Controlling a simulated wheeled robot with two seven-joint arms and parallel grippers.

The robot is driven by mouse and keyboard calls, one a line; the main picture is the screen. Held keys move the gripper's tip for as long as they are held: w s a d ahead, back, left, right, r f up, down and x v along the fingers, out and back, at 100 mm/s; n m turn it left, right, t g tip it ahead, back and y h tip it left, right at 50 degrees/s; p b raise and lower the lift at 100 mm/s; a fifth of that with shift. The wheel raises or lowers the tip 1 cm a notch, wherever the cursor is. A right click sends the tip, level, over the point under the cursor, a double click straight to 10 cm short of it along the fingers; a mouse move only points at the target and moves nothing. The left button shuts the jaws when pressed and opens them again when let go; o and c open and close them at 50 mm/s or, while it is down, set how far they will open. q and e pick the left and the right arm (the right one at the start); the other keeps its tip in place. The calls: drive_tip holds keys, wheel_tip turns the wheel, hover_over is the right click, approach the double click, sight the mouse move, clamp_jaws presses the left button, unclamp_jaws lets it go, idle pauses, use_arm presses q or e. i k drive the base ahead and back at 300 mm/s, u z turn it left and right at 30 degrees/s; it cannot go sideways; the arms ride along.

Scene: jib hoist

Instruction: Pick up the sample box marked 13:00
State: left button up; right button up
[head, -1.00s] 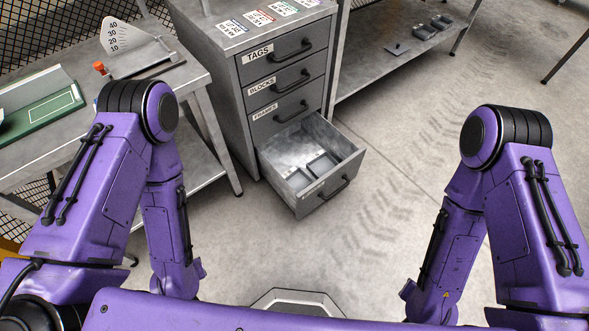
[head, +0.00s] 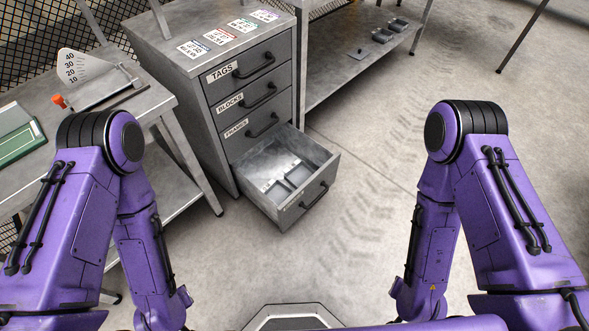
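No box with a readable 13:00 mark shows in the head view. Small grey open boxes, one here (head: 382,36) and one beside it (head: 398,24), sit on the bench shelf at the upper right; no marking on them can be read. An open drawer (head: 318,196) of the grey cabinet holds flat grey tray-like pieces and a pale label; I cannot tell whether any is a sample box. My two purple arms come in from the left and right and bend down at the elbows. Neither gripper's fingers are in view.
The grey cabinet (head: 213,107) has drawers labelled TAGS, BLOCKS and FRAMES, and several printed cards on top. A metal table (head: 150,101) at left holds a scale plate (head: 80,67) and a green board (head: 20,143). Open concrete floor (head: 370,200) lies between my arms.

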sight(298, 172)
drive_tip(key=z, duration=1.45)
drive_tip(key=i, duration=3.2)
drive_tip(key=u, duration=3.65)
